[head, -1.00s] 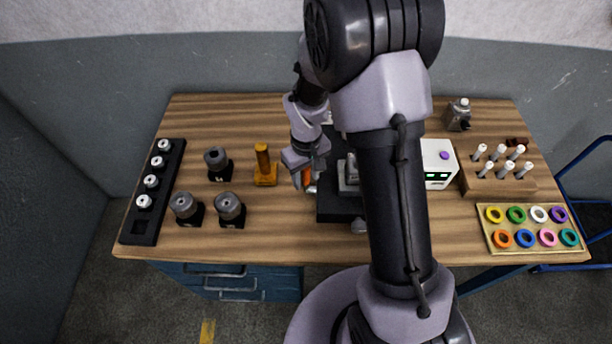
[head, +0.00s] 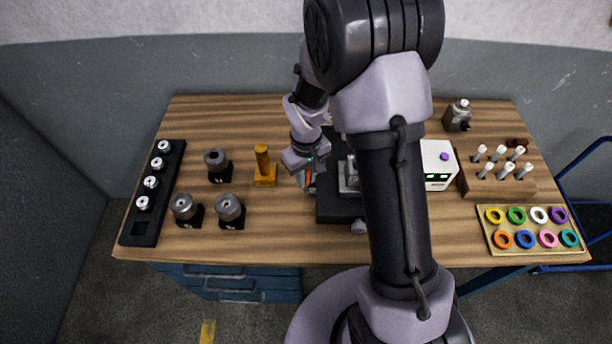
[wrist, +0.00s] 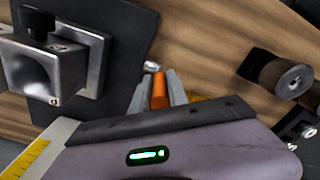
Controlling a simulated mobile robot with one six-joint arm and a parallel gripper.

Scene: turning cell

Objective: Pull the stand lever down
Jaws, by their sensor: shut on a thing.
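The orange lever grip (wrist: 159,92) shows in the wrist view between the two grey fingers of my gripper (wrist: 160,80). My gripper is shut on it. In the head view my gripper (head: 308,182) is at the left edge of the dark stand base (head: 331,212), with a little orange visible between the fingers. The rest of the lever is hidden by the fingers and the wrist. The stand's dark plate (wrist: 112,62) and a grey metal block (wrist: 52,68) with a black knob show at left in the wrist view. My arm covers much of the stand in the head view.
A yellow-orange post on a base (head: 264,172) stands just left of my gripper. Several dark cylindrical holders (head: 229,208) stand further left, beside a black rack (head: 134,226). A white box (head: 438,160), a peg block (head: 480,187) and a ring tray (head: 520,249) are at right.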

